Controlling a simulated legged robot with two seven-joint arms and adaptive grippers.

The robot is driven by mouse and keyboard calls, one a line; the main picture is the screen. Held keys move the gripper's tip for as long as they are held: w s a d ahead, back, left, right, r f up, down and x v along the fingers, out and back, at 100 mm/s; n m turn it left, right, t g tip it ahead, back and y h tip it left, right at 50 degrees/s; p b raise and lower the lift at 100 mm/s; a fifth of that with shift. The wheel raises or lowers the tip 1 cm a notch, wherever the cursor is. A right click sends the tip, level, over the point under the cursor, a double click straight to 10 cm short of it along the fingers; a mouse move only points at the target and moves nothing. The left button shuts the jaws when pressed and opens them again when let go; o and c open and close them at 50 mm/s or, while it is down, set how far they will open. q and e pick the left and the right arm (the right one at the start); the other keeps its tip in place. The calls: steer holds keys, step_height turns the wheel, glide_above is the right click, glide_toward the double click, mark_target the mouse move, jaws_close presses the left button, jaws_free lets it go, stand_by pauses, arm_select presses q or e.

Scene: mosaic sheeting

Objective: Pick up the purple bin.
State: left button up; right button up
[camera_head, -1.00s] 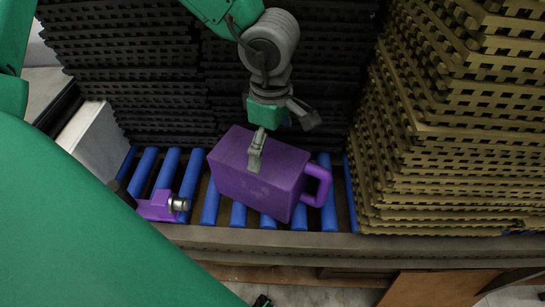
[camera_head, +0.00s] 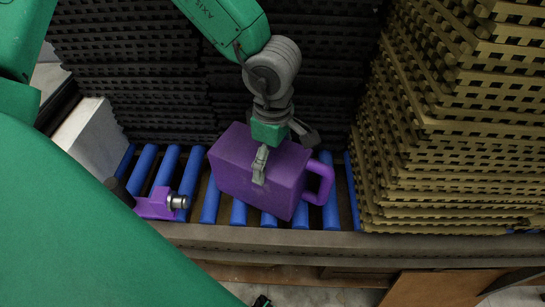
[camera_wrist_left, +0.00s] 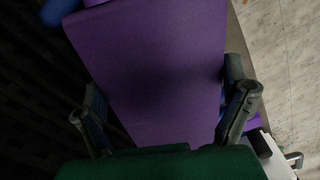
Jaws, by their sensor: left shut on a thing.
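The purple bin (camera_head: 240,165) is a boxy container with a loop handle on its right side. It sits on the blue rollers in the middle of the head view. My left gripper (camera_head: 272,150) is over it from above, with one finger against its near side; the other finger is mostly hidden behind the bin. In the left wrist view the bin (camera_wrist_left: 155,70) fills the middle between the two fingers, and the gripper is shut on its body. My right gripper is not in view.
A purple and black tool (camera_head: 158,205) with a metal tip lies on the roller conveyor (camera_head: 300,238), left of the bin. Black slatted sheets (camera_head: 130,70) are stacked behind. A tall tan stack (camera_head: 440,150) stands close on the right. A white box (camera_head: 92,135) is at left.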

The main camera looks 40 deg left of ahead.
arm_select(q)
step_height(320, 180, up, 9)
steer(key=shift+a+r+p, duration=0.1)
steer(key=shift+p, duration=1.15)
steer(key=shift+r, duration=0.35)
